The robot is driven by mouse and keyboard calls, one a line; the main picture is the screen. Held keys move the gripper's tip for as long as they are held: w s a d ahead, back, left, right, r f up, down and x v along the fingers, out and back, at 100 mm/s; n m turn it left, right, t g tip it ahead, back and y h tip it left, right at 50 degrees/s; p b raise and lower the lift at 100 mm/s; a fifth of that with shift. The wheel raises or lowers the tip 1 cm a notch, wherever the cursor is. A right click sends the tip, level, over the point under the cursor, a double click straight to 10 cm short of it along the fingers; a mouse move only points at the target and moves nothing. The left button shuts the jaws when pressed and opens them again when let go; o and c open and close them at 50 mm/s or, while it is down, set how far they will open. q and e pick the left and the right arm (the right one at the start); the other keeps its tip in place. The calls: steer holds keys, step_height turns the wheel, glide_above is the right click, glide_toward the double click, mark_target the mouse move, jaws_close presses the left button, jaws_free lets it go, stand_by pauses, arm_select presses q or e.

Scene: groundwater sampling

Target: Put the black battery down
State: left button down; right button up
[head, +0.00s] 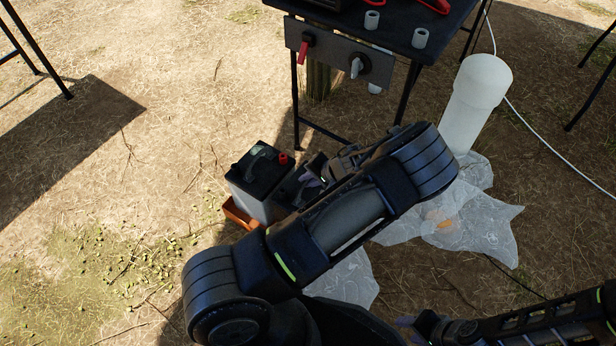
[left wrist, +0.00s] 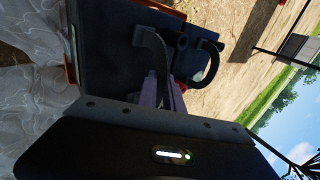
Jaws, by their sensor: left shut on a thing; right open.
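The black battery (head: 254,180) has a black top, a pale grey body, a carry handle and a red terminal cap. It stands about upright over an orange tray (head: 238,214), whose near left edge shows; I cannot tell whether it rests in it. My left gripper (head: 306,184) is at the battery's right side, partly hidden by my forearm. In the left wrist view its fingers (left wrist: 164,92) are shut on the battery (left wrist: 110,55) by the handle. My right gripper (head: 424,322) is open, low at the right, partly cut off by the frame.
A dark table (head: 380,28) with a valve panel (head: 338,56) stands behind the battery. A white capped pipe (head: 474,100) stands to the right, above crumpled clear plastic sheeting (head: 480,212). A white hose runs along the right. Ground to the left is clear.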

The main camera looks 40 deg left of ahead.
mark_target(308, 192)
arm_select(q)
steer(key=shift+w+a+r, duration=0.1)
steer(key=shift+a+r, duration=0.05)
steer(key=shift+f+b, duration=0.55)
steer(key=shift+f, duration=1.2)
steer(key=c, duration=1.9)
jaws_free()
steer(key=shift+d+f, duration=0.2)
steer(key=shift+f, duration=0.1)
steer(key=shift+c, duration=0.2)
steer(key=o, duration=0.4)
steer(key=shift+o, duration=0.3)
steer(key=shift+r, duration=0.1)
steer(key=p+v, duration=0.3)
steer(key=v, duration=0.9)
steer(key=shift+s, duration=0.2)
